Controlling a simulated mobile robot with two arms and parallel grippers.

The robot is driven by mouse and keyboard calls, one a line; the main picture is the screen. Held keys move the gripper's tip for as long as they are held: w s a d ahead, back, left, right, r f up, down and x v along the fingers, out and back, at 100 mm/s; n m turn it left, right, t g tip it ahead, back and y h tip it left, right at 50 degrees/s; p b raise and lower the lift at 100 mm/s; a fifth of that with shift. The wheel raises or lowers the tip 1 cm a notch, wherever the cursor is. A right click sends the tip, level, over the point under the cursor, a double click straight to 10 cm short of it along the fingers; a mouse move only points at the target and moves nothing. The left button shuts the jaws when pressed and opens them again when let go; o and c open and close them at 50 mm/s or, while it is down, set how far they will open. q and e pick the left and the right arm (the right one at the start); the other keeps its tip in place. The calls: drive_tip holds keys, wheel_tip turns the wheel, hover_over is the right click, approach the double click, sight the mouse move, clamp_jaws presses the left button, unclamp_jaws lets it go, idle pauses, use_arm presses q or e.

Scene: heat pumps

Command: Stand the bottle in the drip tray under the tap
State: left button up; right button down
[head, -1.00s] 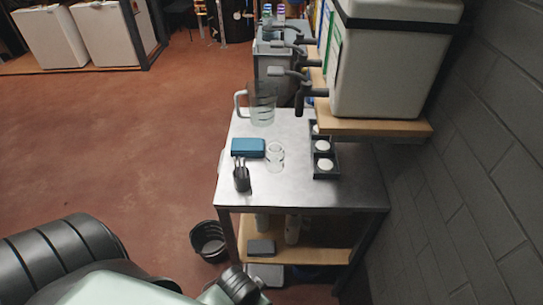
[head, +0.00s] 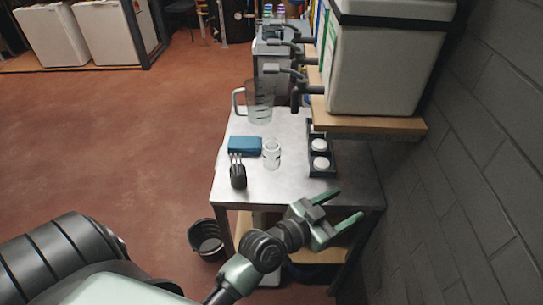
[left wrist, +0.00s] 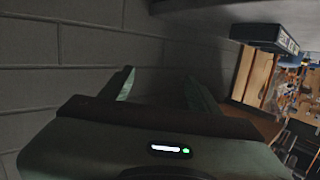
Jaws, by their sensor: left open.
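A small clear bottle or jar (head: 272,154) stands upright on the metal table, beside a blue box. Taps with dark handles (head: 292,76) stick out to the left below the large white container. A black tray (head: 322,172) with white round items in it lies at the table's right; I cannot tell whether it is the drip tray. My left gripper (head: 349,204) is open and empty in front of the table's near right edge, apart from the bottle. Its open fingers also show in the left wrist view (left wrist: 158,82). My right gripper is not in view.
A clear jug (head: 260,102), the blue box (head: 245,146) and a dark holder with upright tools (head: 238,177) stand on the table (head: 285,188). The white container (head: 378,65) on its wooden shelf (head: 375,122) overhangs the right side. A grey brick wall (head: 480,160) bounds the right.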

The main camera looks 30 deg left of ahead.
sight(274, 148)
use_arm(q)
drive_tip(key=w+a+r+n+t+y, duration=0.6)
drive_tip(key=w+a+n+y, duration=0.15)
drive_tip(key=a+y, duration=0.25)
drive_tip(key=a+f+n+g+y, duration=0.2)
drive_tip(key=a+g+y, duration=0.1)
drive_tip(key=s+a+f+n+g+y, duration=0.1)
drive_tip(key=a+f+n+g+y, duration=0.2)
drive_tip(key=a+y, duration=0.1)
drive_tip(key=s+a+f+n+g+y, duration=0.1)
drive_tip(key=a+f+n+g+y, duration=0.1)
drive_tip(key=a+n+g+y, duration=0.1)
drive_tip(key=shift+a+f+g+y, duration=0.15)
drive_tip(key=shift+a+g+y, duration=0.15)
drive_tip(key=shift+a+g, duration=0.3)
drive_tip(key=b+x, duration=0.5)
drive_tip(key=x, duration=0.1)
drive_tip(key=shift+w+a+f+b, duration=0.15)
drive_tip(key=shift+w+b, duration=0.15)
drive_tip(key=shift+w, duration=0.15)
drive_tip(key=shift+w+a, duration=0.15)
drive_tip(key=shift+a, duration=0.05)
drive_tip(key=shift+r, duration=0.25)
drive_tip(key=shift+c, duration=1)
clamp_jaws()
